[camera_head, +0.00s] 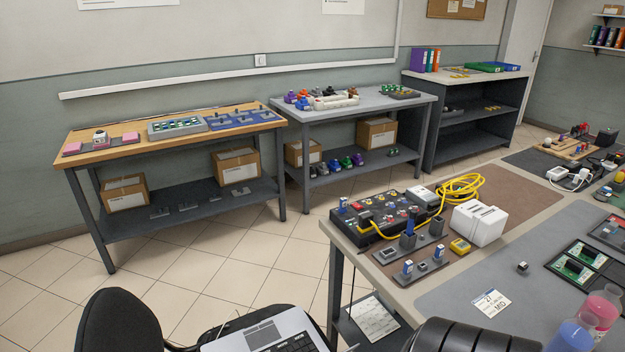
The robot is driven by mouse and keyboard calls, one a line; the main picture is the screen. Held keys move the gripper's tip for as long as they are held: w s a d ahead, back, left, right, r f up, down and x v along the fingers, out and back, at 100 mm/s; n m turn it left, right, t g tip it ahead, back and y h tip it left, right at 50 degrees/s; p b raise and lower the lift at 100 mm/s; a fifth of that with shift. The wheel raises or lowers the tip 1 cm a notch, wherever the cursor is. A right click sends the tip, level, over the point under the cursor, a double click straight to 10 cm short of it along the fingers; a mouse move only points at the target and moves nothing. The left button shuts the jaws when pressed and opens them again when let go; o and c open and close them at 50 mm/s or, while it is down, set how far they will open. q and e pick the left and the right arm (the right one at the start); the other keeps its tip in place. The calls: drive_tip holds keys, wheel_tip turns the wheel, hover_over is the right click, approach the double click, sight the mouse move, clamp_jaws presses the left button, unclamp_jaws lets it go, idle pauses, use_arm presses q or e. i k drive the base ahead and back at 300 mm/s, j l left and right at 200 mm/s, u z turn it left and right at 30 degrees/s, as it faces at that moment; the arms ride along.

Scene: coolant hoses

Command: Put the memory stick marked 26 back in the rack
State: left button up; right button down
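On the near table, a brown board (388,273) carries grey holders. Small blue-and-white stick-like pieces stand upright in them: one at the front (407,267), one behind it to the right (438,252), and one at the back (410,227). Another blue-and-white piece (343,204) stands by the left end of a black switch panel (372,230). Their markings are too small to read, so I cannot tell which is 26, or which holder is the rack. A white card (491,303) reading 27 and MID lies on the grey mat.
A white box (478,223), a yellow cable coil (460,189) and a small dark block (522,267) are on the near table. Bottles (603,308) stand at its right front. A chair (120,322) and laptop (265,334) are at lower left.

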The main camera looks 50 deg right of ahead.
sight(342, 201)
drive_tip(key=z, duration=1.55)
